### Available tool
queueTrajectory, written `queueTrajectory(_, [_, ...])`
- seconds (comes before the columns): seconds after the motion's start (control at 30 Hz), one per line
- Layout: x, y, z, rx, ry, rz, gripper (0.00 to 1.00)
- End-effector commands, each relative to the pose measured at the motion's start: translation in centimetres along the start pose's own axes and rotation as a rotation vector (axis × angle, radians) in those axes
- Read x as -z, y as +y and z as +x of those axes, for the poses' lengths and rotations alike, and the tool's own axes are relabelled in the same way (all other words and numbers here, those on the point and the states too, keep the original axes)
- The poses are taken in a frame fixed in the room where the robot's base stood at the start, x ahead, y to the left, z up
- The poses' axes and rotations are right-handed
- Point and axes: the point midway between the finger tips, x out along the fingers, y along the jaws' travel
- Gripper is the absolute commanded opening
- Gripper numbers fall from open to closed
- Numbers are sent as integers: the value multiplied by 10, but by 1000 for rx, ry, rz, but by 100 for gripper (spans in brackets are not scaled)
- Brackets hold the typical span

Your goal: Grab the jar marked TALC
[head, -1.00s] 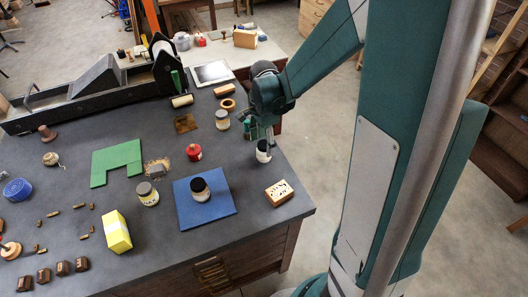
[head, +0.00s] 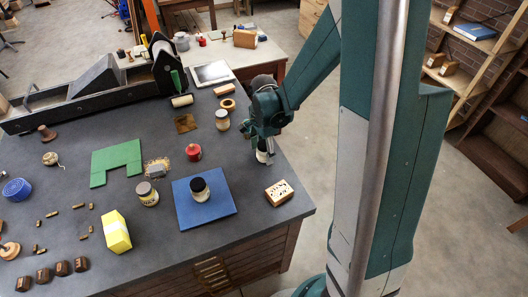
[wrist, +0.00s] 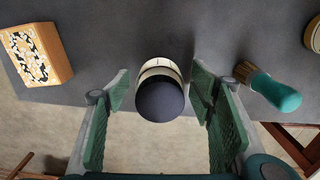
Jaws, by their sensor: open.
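A small jar with a dark lid and a pale body (head: 263,157) stands near the right edge of the dark table. In the wrist view the same jar (wrist: 160,98) lies between my open fingers, with gaps on both sides. My gripper (head: 264,143) is right above and around its top, pointing down. No label can be read on it. Other jars are a dark-lidded one (head: 200,190) on the blue mat (head: 218,212), a grey-lidded one (head: 148,195) left of the mat, and one (head: 222,120) farther back. I cannot tell which is marked TALC.
A patterned block (head: 279,192) sits in front of the jar, at left in the wrist view (wrist: 36,55). A green-handled brush (wrist: 268,88) lies close to my right finger. A red pot (head: 193,153) stands left. The table edge is close by.

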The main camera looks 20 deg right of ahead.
Motion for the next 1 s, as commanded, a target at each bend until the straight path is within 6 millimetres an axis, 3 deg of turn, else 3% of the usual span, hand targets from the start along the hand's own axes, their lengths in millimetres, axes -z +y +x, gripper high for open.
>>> queueTrajectory(0.57, [0,0,0,0,0,0,54])
queueTrajectory(0.8, [0,0,0,0,0,0,23])
queueTrajectory(1.0, [0,0,0,0,0,0,21])
